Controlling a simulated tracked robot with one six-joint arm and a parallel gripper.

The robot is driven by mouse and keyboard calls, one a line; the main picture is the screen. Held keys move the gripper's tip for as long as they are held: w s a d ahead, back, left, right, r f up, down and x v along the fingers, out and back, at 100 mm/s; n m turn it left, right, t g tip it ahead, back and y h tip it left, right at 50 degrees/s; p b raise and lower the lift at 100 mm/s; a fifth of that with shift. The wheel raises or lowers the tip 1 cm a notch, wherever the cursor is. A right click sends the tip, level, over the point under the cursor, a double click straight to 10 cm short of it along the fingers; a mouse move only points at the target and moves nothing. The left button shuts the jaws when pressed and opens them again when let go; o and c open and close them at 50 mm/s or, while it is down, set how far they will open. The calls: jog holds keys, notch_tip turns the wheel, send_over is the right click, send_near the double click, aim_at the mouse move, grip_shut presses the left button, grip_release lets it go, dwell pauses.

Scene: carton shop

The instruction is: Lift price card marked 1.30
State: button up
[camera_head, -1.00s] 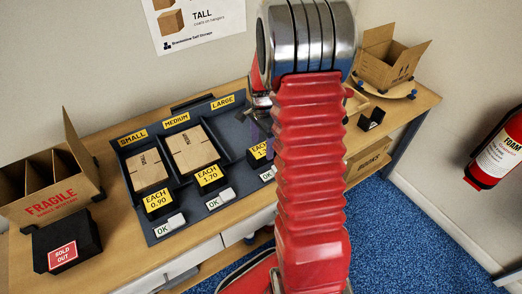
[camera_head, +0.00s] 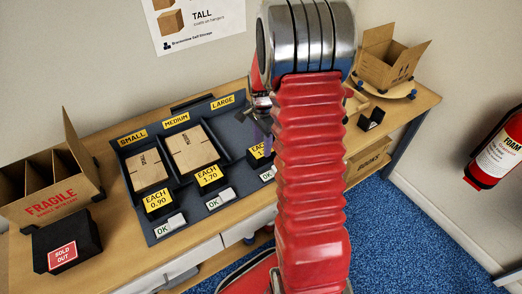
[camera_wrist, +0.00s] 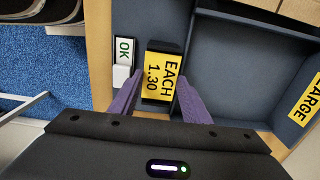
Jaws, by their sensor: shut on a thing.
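The price card marked 1.30 (camera_wrist: 161,72) is a yellow label reading EACH 1.30 on a black block, in the middle of the wrist view. My gripper (camera_wrist: 159,78) is shut on it, with one purple finger against each side. In the head view my arm hides part of the card (camera_head: 256,153) and most of the gripper. The card is at the front of the LARGE bay, beside its white OK tab (camera_wrist: 123,75). I cannot tell whether its base is clear of the tray.
The dark tray (camera_head: 184,221) also holds cards marked 0.90 (camera_head: 157,201) and 1.70 (camera_head: 209,176), with flat cartons behind them. The LARGE bay (camera_wrist: 240,65) looks empty where visible. A FRAGILE carton (camera_head: 50,207) and a SOLD OUT block (camera_head: 62,255) stand at left.

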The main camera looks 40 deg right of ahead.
aim_at(262, 149)
jog(key=shift+c, duration=1)
jog(key=shift+r, duration=0.15)
notch_tip(262, 149, up, 10)
jog(key=shift+a, duration=0.1)
